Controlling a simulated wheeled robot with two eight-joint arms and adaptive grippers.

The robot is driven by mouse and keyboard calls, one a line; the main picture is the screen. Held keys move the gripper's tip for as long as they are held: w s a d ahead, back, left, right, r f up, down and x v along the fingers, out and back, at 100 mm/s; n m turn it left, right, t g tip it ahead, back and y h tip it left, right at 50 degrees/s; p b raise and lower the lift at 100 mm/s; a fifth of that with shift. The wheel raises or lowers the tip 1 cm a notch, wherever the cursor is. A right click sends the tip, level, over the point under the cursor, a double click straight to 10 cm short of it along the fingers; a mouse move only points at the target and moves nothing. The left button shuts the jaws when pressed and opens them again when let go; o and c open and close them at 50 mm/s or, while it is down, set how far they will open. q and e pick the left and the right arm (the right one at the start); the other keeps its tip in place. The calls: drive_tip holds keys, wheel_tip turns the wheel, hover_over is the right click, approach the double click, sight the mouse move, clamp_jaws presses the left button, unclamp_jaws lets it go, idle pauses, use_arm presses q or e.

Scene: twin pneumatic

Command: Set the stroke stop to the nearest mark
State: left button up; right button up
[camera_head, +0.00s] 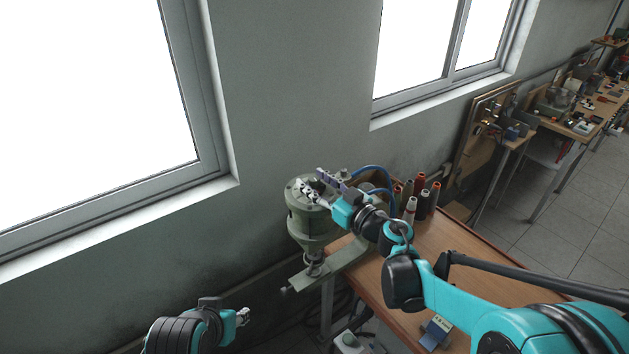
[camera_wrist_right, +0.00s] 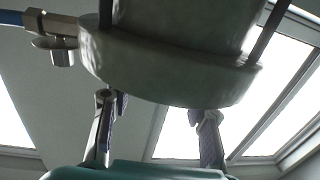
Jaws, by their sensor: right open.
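A grey-green pneumatic unit (camera_head: 307,226) with a round cylinder and an arm-like base stands at the left end of the wooden bench. My right gripper (camera_head: 313,182) is open at the top of the cylinder, its fingers overlapping it in the head view. In the right wrist view the two fingers of my right gripper (camera_wrist_right: 155,107) are apart, with the rounded cylinder body (camera_wrist_right: 170,72) above and between them. No contact can be made out. The stroke stop and its marks cannot be told apart here. My left gripper (camera_head: 242,316) is low at the bottom left, away from the unit; its jaws are too small to read.
Blue hoses (camera_head: 374,171) run behind my right gripper. Several thread-spool-like cones (camera_head: 411,208) stand on the bench (camera_head: 462,250). The bench's middle is clear.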

drive_tip(key=shift+w+a, duration=0.1)
drive_tip(key=shift+a, duration=0.05)
clamp_jaws()
